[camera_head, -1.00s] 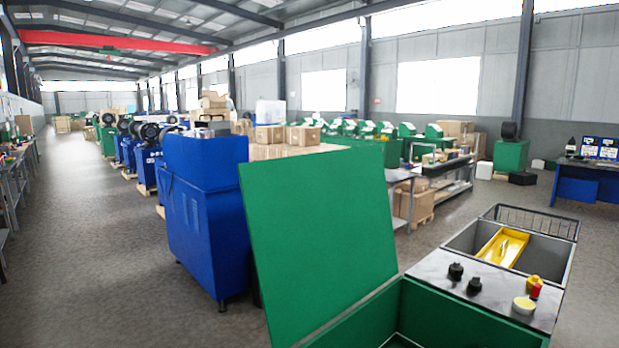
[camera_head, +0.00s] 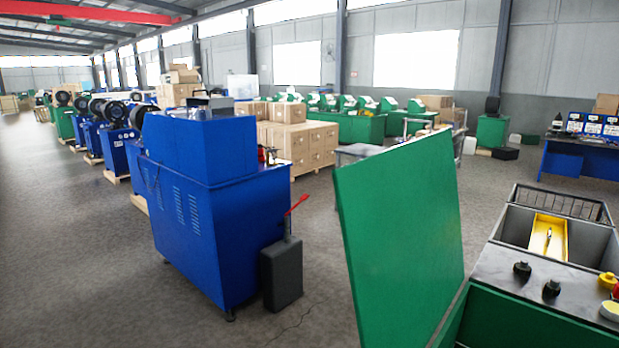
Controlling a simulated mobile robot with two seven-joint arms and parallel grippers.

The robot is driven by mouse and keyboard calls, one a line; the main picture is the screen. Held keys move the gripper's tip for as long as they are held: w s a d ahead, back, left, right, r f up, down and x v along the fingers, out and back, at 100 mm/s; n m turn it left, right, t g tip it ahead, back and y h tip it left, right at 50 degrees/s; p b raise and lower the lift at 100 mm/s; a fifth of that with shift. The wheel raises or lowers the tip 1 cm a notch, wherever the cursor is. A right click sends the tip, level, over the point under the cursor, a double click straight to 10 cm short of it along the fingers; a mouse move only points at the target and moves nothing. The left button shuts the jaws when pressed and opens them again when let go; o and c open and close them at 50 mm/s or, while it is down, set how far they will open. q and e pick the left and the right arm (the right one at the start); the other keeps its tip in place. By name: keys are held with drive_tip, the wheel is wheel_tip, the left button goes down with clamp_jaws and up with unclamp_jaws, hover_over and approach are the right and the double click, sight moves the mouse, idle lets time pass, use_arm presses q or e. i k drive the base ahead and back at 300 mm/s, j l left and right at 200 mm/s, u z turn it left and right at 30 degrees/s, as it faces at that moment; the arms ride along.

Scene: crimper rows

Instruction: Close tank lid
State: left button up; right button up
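A green tank lid (camera_head: 402,235) stands raised and tilted in the front right of the head view. It is a large flat panel. The green tank (camera_head: 528,326) below it is cut off by the bottom edge of the picture. The lid is open, at the left side of the tank. Neither of my grippers is in view, and nothing touches the visible part of the lid.
A blue machine (camera_head: 205,205) stands to the left of the lid, with a dark box (camera_head: 282,272) with a red handle beside it. A grey top (camera_head: 535,280) with black knobs adjoins the tank. Floor is open at the left (camera_head: 70,250).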

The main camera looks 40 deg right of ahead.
sight(398, 208)
drive_tip(key=i+z, duration=0.3)
drive_tip(key=z, duration=0.15)
drive_tip(key=i+j+z, duration=0.15)
drive_tip(key=z, duration=0.35)
drive_tip(key=i+j+z, duration=0.3)
drive_tip(key=z, duration=0.15)
drive_tip(key=i+j+z, duration=0.1)
drive_tip(key=z, duration=0.4)
drive_tip(key=i+j+z, duration=0.25)
drive_tip(key=z, duration=0.2)
drive_tip(key=i+j+z, duration=0.2)
drive_tip(key=z, duration=0.3)
drive_tip(key=i+j+z, duration=0.2)
drive_tip(key=j+z, duration=0.2)
drive_tip(key=j, duration=0.1)
